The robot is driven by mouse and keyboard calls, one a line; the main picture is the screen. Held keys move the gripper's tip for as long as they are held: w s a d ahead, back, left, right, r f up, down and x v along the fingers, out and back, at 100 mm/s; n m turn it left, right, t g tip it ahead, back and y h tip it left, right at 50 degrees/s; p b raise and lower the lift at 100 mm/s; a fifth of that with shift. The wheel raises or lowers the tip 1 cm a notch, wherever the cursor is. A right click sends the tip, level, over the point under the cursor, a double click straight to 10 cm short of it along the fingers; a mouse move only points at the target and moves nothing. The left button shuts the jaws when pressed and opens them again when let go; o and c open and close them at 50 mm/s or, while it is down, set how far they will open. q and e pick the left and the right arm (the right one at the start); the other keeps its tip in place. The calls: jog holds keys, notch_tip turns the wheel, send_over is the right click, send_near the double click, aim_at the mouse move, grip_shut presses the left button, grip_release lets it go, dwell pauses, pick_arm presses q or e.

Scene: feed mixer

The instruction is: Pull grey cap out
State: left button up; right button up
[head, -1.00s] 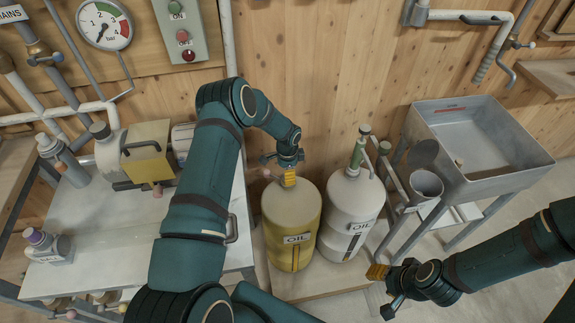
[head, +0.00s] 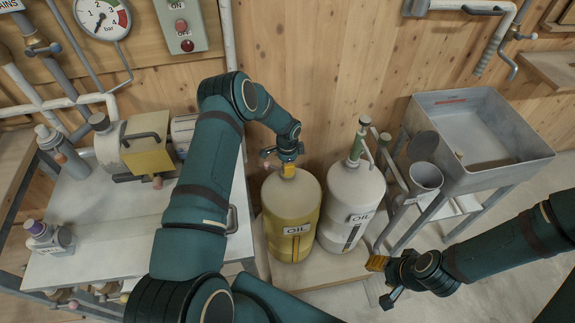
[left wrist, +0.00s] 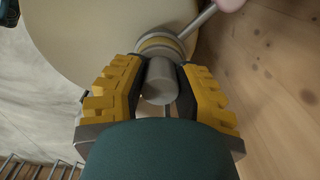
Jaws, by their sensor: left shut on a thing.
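The grey cap (left wrist: 161,82) is a short grey cylinder above the brass-coloured neck (left wrist: 160,45) of the yellow-and-cream oil drum. In the left wrist view, my left gripper (left wrist: 162,88) has its yellow-padded fingers on both sides of the cap and is shut on it. In the head view, my left gripper (head: 287,171) is at the top of the yellow oil drum (head: 291,218), and the cap is hidden there by the fingers. My right gripper (head: 377,280) hangs to the right of the drums, clear of them. Its finger opening is unclear.
A metal sink (head: 480,135) and a small bucket (head: 425,180) are at right. A worktable (head: 115,215) with a motor unit is at left. The wooden wall is close behind.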

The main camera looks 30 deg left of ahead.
pick_arm(q)
grip_shut()
jog(key=shift+a+r, duration=0.1)
jog(key=shift+r, duration=0.05)
jog(key=shift+r+p, duration=0.3)
jog(key=shift+r, duration=0.35)
jog(key=shift+r, duration=0.25)
jog(key=shift+r+p, duration=1.2)
jog(key=shift+r, duration=1.25)
